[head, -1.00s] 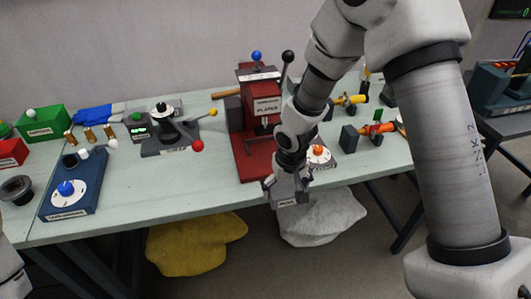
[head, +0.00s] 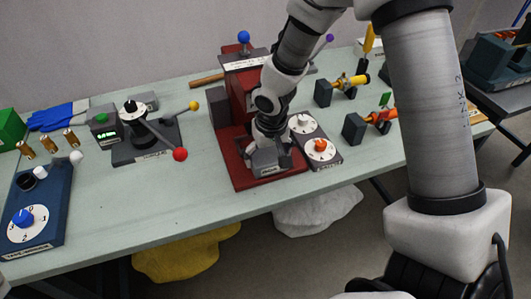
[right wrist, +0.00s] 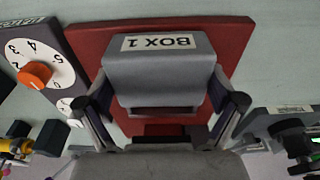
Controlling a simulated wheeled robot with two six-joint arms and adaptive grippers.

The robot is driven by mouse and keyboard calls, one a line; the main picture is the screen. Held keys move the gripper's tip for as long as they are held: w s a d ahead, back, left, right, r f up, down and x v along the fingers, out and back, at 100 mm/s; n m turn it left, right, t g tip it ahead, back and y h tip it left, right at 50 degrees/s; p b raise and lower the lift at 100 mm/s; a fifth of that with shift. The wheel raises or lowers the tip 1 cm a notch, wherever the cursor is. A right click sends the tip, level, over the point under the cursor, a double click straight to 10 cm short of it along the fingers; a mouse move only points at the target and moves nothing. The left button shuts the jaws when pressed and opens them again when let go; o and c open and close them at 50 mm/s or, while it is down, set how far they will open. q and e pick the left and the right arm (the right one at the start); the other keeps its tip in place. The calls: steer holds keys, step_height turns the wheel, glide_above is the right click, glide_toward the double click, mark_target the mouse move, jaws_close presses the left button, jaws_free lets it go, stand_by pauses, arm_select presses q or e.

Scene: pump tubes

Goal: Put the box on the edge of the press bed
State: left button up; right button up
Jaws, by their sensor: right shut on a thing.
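The grey box labelled "BOX 1" (right wrist: 165,72) is between the two fingers of my right gripper (right wrist: 163,108), which is shut on it. In the head view the box (head: 266,163) is at the front part of the red press bed (head: 238,179), under my right gripper (head: 270,148). The right wrist view shows the red bed (right wrist: 236,38) behind and around the box. I cannot tell whether the box touches the bed or hangs just above it. The red press (head: 240,85) stands behind, partly hidden by my right arm. My left gripper is out of view.
A dial plate with an orange knob (head: 320,147) sits close to the bed's right side. Yellow (head: 350,82) and orange (head: 379,116) tube pieces are farther right. A device with a red-ball lever (head: 180,154) is left.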

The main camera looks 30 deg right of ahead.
mark_target(270, 157)
steer(key=shift+d+f+b, duration=0.1)
steer(key=shift+f+b, duration=0.2)
steer(key=shift+f, duration=0.05)
steer(key=o, duration=1.2)
steer(key=shift+w, duration=0.25)
steer(key=shift+s, duration=0.1)
steer(key=shift+s+r, duration=0.1)
steer(key=shift+r, duration=0.05)
steer(key=shift+r+p, duration=0.25)
steer(key=shift+p, duration=0.2)
steer(key=shift+s+a+r+p, duration=0.1)
steer(key=shift+s+r+p, duration=0.1)
steer(key=shift+r, duration=1.75)
steer(key=shift+s+a+r+p, duration=0.1)
steer(key=shift+s+r+p, duration=0.15)
steer(key=shift+r, duration=1.65)
steer(key=shift+s+r+p, duration=0.2)
steer(key=shift+r, duration=1.75)
